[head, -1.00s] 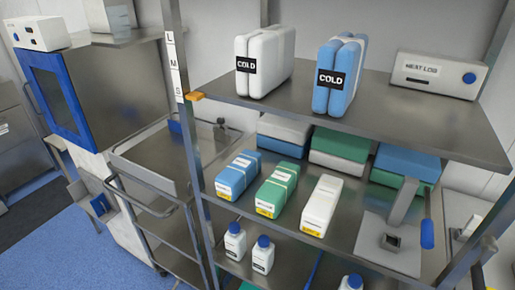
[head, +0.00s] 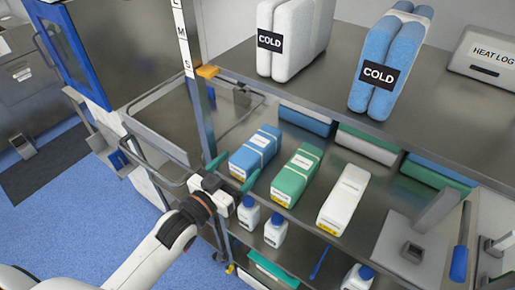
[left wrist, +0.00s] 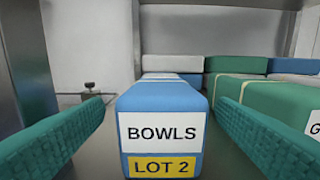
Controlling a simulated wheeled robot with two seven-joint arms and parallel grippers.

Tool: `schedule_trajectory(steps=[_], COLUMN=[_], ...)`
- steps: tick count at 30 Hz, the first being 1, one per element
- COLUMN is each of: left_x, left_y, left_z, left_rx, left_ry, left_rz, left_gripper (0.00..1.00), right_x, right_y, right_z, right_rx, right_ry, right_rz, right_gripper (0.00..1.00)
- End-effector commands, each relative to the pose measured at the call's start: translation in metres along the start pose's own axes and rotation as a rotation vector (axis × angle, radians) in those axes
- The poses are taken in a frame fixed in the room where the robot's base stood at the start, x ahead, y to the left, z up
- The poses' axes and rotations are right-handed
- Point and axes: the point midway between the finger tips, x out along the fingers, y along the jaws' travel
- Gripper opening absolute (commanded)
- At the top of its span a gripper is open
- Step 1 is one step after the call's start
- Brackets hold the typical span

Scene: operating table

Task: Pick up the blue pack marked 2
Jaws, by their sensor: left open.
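The blue pack (head: 262,146) with a light strap lies on the middle shelf, at the left end of a row. In the left wrist view the blue pack (left wrist: 160,97) faces me with a white BOWLS label and a yellow LOT 2 label. My left gripper (head: 234,171) is open at the front end of this pack. Its green fingers stand one to each side, with the pack ahead and between them in the left wrist view. A gap shows between the fingers and the pack. My right gripper is not in view.
A green pack (head: 298,175) lies close to the right of the blue one, then a white pack (head: 343,199). A shelf post (head: 198,110) stands to the left. White bottles (head: 249,213) stand below. COLD packs (head: 390,62) sit on the shelf (head: 430,115) above.

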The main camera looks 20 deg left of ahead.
Motion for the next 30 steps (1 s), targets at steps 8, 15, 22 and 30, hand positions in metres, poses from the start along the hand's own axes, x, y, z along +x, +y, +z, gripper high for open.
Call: schedule_trajectory(steps=[8, 15, 22, 30], left_x=[0.03, 0.055, 0.056, 0.055], left_y=[-0.001, -0.001, -0.001, -0.001], left_z=[0.005, 0.001, 0.0, 0.0], left_rx=[0.0, 0.0, 0.0, 0.0], left_ry=[-0.001, 0.001, 0.002, 0.002], left_rz=[0.001, 0.0, 0.0, 0.0], left_gripper=[0.8, 0.8, 0.78, 0.34], right_x=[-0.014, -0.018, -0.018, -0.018], right_y=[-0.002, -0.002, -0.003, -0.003], right_z=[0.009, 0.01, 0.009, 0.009], right_rx=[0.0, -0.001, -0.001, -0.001], right_ry=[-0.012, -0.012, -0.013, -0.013], right_rz=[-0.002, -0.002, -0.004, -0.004], right_gripper=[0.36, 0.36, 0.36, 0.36])
